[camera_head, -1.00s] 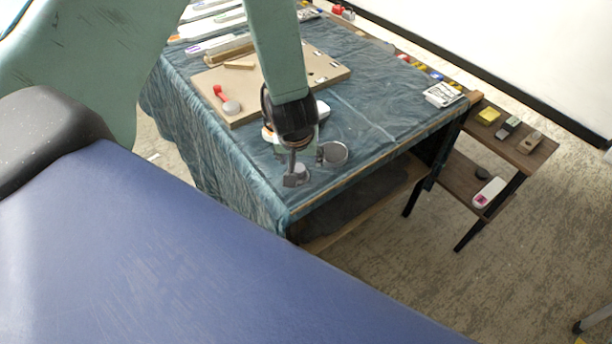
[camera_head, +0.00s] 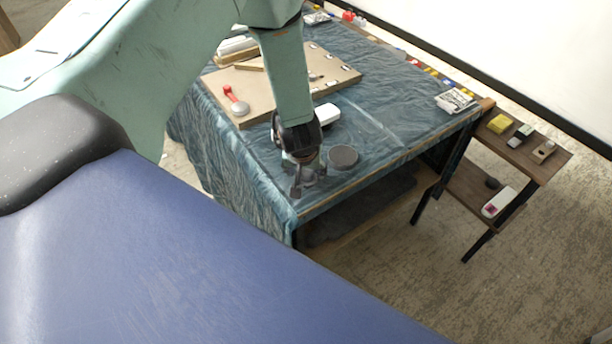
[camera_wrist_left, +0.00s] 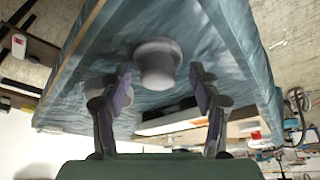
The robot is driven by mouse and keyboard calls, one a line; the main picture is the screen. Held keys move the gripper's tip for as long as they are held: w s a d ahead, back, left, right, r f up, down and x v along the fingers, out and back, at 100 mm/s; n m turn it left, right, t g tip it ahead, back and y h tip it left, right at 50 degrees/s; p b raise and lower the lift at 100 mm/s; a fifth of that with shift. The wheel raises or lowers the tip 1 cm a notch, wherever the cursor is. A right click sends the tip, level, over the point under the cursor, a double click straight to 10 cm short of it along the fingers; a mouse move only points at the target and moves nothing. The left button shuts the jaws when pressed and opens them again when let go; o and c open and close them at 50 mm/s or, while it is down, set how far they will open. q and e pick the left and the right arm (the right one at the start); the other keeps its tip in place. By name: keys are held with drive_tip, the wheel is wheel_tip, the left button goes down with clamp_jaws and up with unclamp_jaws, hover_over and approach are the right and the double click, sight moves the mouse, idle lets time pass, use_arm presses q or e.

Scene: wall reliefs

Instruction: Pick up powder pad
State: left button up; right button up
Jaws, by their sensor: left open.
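A round grey pad (camera_head: 343,156) lies on the blue cloth near the table's front corner; I take it for the powder pad. My left gripper (camera_head: 308,180) is open and empty, pointing down just left of this pad. In the left wrist view, a blurred round grey piece with a pale rim (camera_wrist_left: 158,60) shows between the two spread fingers (camera_wrist_left: 160,76), apart from both. I cannot tell for sure that it is the same pad. My right gripper is not in view.
A tan board (camera_head: 290,88) lies behind, with a red-handled tool (camera_head: 235,103) on it. A white rounded item (camera_head: 326,114) sits beside the board. A printed packet (camera_head: 455,101) lies at the right edge. A two-level wooden shelf (camera_head: 540,165) stands right of the table.

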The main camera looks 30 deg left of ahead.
use_arm(q)
drive_tip(key=shift+d, duration=0.2)
drive_tip(key=c, duration=0.6)
drive_tip(key=shift+a, duration=0.1)
drive_tip(key=c, duration=0.6)
drive_tip(key=shift+r, duration=0.1)
wheel_tip(320, 180, up, 28)
drive_tip(key=p, duration=1.6)
drive_tip(key=shift+p, duration=0.3)
drive_tip(key=o, duration=0.5)
drive_tip(key=c, duration=0.4)
